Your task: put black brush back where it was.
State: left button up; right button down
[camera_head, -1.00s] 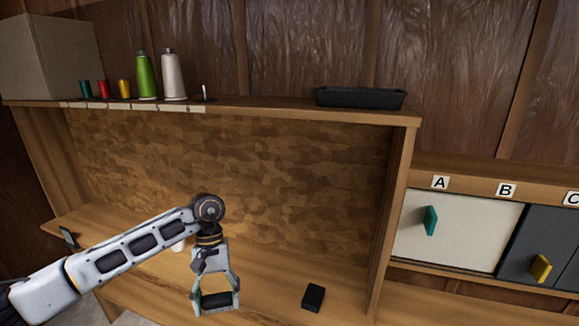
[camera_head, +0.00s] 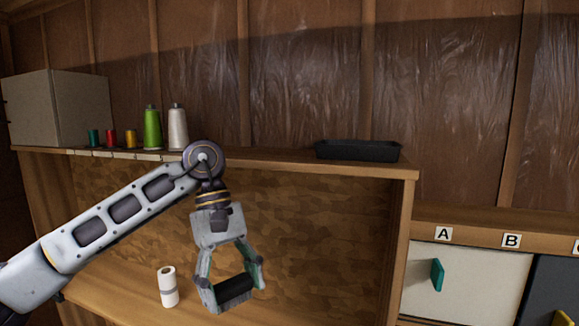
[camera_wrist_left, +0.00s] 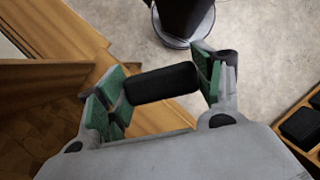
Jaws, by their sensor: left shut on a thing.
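My left gripper (camera_head: 232,287) is shut on the black brush (camera_head: 236,287), a dark rounded bar held across between the green finger pads. It hangs in front of the shelf unit's patterned back panel, above the lower wooden surface. The left wrist view shows the brush (camera_wrist_left: 162,83) between the pads of the left gripper (camera_wrist_left: 158,88), with pale floor and a wooden edge below it. My right gripper is in neither current view.
The upper shelf (camera_head: 285,159) carries a black tray (camera_head: 358,151), a green cone (camera_head: 152,128), a white cone (camera_head: 178,128), small spools and a box (camera_head: 60,108). A white roll (camera_head: 168,287) stands below. A cabinet door (camera_head: 465,285) is at right.

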pick_arm(q)
jog(key=s+d+r+n, duration=0.1)
jog(key=d+r+n, duration=0.1)
jog(key=r, duration=0.9)
jog(key=s+d+r+n+t+h, duration=0.1)
jog(key=d+r, duration=0.3)
jog(key=r, duration=0.6)
jog(key=s+d+r+n+t, duration=0.1)
jog(key=s+d+r+n, duration=0.1)
jog(key=r, duration=0.9)
jog(key=shift+d+r+n+h, duration=0.35)
jog(key=shift+d+n, duration=0.45)
jog(key=shift+d, duration=0.3)
